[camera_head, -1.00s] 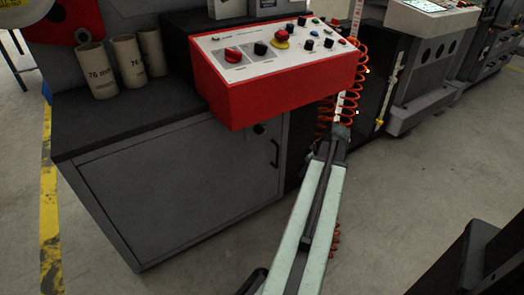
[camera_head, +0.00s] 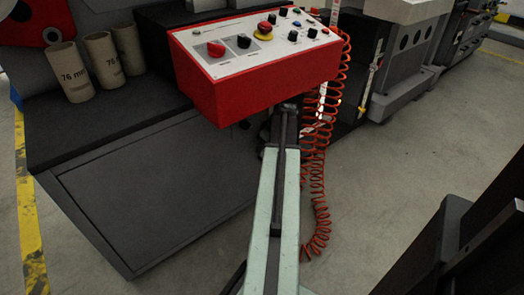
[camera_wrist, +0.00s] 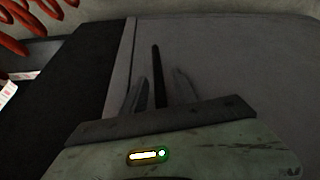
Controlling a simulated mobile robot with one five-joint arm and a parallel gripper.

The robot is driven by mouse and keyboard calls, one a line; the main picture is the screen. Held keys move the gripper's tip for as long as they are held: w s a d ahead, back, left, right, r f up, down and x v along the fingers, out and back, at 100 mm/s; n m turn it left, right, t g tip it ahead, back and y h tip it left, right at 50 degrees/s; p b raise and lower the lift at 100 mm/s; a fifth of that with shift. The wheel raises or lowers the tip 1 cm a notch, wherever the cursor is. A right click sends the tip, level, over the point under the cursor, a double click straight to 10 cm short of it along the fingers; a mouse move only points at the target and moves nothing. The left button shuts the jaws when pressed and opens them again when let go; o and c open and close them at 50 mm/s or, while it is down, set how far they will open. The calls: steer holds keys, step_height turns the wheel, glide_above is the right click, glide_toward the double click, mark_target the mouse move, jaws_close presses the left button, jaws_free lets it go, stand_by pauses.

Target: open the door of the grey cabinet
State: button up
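The grey cabinet (camera_head: 95,143) stands at the left in the head view, under a black top. Its flat front door (camera_head: 150,190) looks closed. In the wrist view the door (camera_wrist: 240,70) fills the right side, and its dark bar handle (camera_wrist: 156,60) stands out in the middle. My gripper (camera_wrist: 160,78) is open, with one finger on each side of the handle and visible gaps. I cannot tell whether a finger touches it. In the head view my arm and the red control box hide the gripper and handle.
A red control box (camera_head: 255,95) with knobs overhangs the cabinet, close above my arm. A coiled red cable (camera_head: 318,160) hangs just right of my arm. Cardboard tubes (camera_head: 103,60) stand on the cabinet top. Open floor (camera_head: 385,185) lies to the right.

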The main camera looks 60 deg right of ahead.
steer(key=x, duration=0.1)
steer(key=b+x, duration=0.1)
steer(key=shift+s+f, duration=0.1)
steer(key=shift+f, duration=0.35)
steer(key=shift+c, duration=0.3)
jaws_close()
stand_by(0.8)
